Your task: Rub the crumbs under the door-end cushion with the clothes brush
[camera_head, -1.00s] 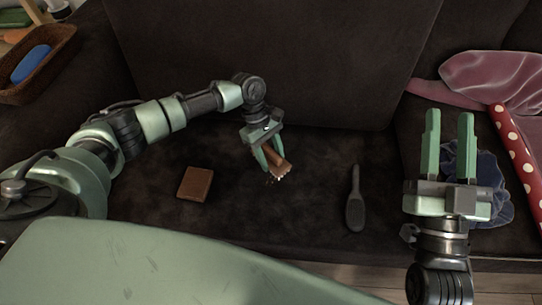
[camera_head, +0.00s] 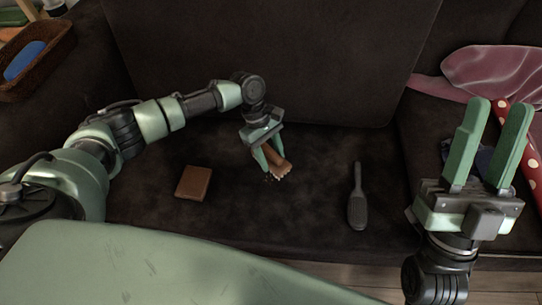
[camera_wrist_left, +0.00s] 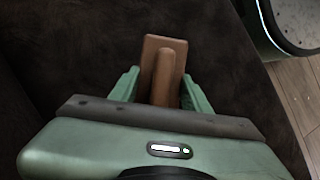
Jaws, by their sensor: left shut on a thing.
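My left gripper (camera_head: 266,158) is shut on the clothes brush (camera_head: 281,168), a brown wooden brush with pale bristles. The brush is low over the dark sofa seat (camera_head: 225,225); whether its bristles touch the seat I cannot tell. In the left wrist view, the brush's brown back and handle (camera_wrist_left: 165,72) show between the fingers. A few small crumbs (camera_head: 268,179) lie by the bristles. A dark cushion (camera_head: 270,60) leans up behind the seat. My right gripper (camera_head: 487,145) is open and empty, above the right part of the sofa.
A brown wallet-like block (camera_head: 193,183) lies left of the brush. A dark paddle-shaped brush (camera_head: 357,200) lies to the right. A wicker basket (camera_head: 52,58) with a blue item stands far left. A pink cloth (camera_head: 490,72) and a red dotted roll (camera_head: 531,160) lie at right.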

